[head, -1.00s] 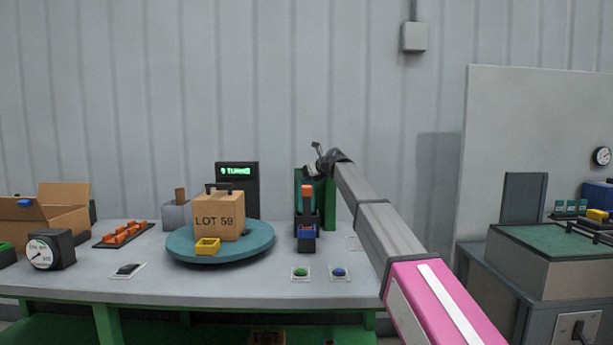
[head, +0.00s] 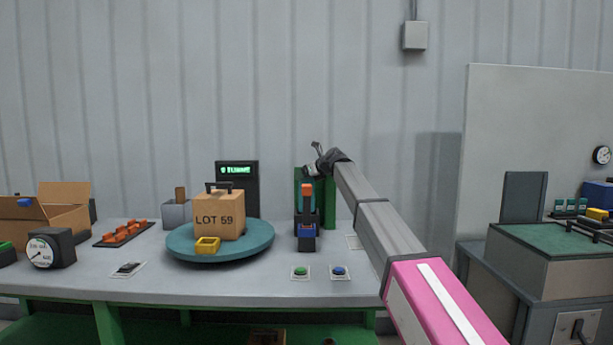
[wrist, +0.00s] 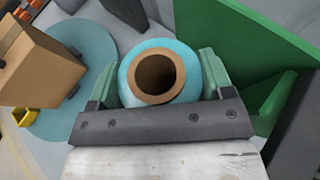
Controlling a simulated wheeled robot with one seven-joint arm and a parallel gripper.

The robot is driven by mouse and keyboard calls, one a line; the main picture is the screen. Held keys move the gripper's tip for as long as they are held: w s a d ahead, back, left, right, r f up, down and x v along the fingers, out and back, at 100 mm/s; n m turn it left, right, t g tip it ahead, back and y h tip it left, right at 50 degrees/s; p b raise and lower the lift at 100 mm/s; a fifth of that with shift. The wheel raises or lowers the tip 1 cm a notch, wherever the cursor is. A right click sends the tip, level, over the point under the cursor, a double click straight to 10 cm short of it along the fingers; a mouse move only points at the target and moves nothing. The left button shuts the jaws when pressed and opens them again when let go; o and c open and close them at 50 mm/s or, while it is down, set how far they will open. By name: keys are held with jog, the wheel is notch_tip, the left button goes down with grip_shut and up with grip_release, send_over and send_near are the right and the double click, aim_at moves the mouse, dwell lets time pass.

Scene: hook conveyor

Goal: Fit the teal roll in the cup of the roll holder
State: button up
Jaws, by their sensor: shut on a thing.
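The teal roll (wrist: 127,88) fills the middle of the wrist view, its brown core and dark bore facing the camera. My gripper (wrist: 160,82) is shut on it, with one green finger on each side. The cup is not visible, and contact under the roll is hidden.
A teal turntable (head: 255,246) carries a LOT 59 box (head: 219,218) and a yellow bin (head: 207,246), left of my gripper. A blue and orange object (head: 306,231) stands before the green panel. Green and blue buttons (head: 300,272) sit at the front edge.

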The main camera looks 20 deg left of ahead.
jog(key=shift+f, duration=0.8)
jog(key=shift+s+d+f, duration=0.15)
jog(key=shift+f, duration=0.65)
jog(key=shift+s+d+f, duration=0.1)
jog(key=shift+s+f, duration=0.05)
jog(key=shift+f, duration=0.65)
dwell(0.5)
jog(key=shift+w+r, duration=0.1)
jog(key=shift+r, duration=0.15)
dwell(0.4)
jog(key=shift+w+a+r, duration=0.1)
jog(key=shift+w+r, duration=0.1)
jog(key=shift+r, duration=0.25)
jog(key=shift+w+a+r, duration=0.1)
jog(key=shift+w+r, duration=0.1)
jog(key=shift+r, duration=0.2)
jog(key=shift+w+d+r, duration=0.15)
jog(key=shift+w+r, duration=0.05)
jog(key=shift+r, duration=0.35)
grip_shut()
jog(key=shift+s+r, duration=0.2)
jog(key=shift+r, duration=0.7)
jog(key=shift+s+r, duration=0.1)
jog(key=shift+a+r, duration=0.1)
jog(key=shift+a, duration=0.1)
